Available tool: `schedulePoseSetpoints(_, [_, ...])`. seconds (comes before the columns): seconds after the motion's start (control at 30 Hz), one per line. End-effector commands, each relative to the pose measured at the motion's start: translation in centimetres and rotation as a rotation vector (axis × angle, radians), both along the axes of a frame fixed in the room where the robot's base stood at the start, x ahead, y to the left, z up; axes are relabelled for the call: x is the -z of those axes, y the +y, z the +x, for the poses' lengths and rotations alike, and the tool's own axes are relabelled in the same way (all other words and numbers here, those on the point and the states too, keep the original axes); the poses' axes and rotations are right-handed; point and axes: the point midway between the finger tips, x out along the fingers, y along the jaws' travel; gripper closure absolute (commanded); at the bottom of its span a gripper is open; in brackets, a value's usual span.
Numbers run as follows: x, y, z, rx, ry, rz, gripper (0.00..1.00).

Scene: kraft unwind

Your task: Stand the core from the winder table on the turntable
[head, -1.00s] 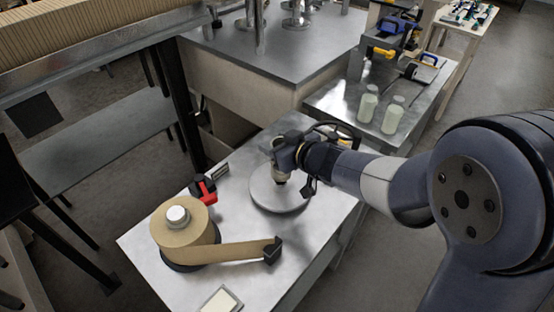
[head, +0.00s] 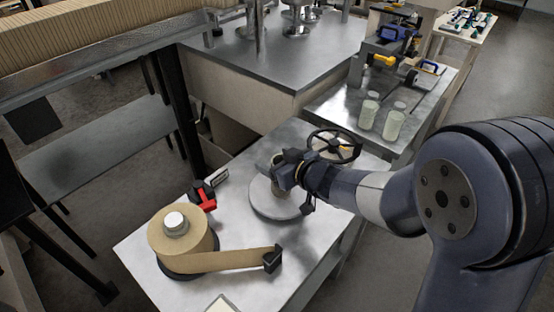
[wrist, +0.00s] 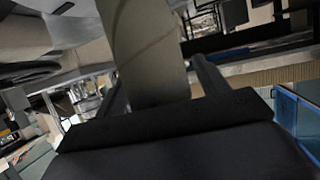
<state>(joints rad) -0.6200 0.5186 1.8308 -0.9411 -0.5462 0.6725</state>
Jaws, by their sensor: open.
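The core (head: 277,185) is a short beige-grey tube. In the head view it appears upright on the turntable (head: 272,210), a round grey disc on the metal table. Its foot is partly hard to make out. My gripper (head: 279,172) is open around the core's upper part, coming from the right. In the wrist view the core (wrist: 147,50) fills the space between the two dark fingers of my gripper (wrist: 155,85). I cannot tell whether the fingers touch it.
A roll of brown kraft tape (head: 185,238) with its strip pulled out stands on the same table (head: 240,285). A red-and-black tool (head: 203,194) lies behind it. A black handwheel (head: 335,146) is just beyond my gripper. Pale bottles (head: 394,122) stand on the bench behind.

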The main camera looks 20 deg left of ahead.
Motion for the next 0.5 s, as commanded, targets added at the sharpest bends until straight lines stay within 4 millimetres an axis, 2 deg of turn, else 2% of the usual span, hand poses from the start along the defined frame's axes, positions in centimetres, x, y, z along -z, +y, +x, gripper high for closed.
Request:
schedulePoseSetpoints(0.27, [-0.6,-0.2,-0.1,0.001,-0.002,0.0,0.31])
schedulePoseSetpoints(0.5, [-2.2,-3.5,-1.7,0.003,-0.002,0.001,0.31])
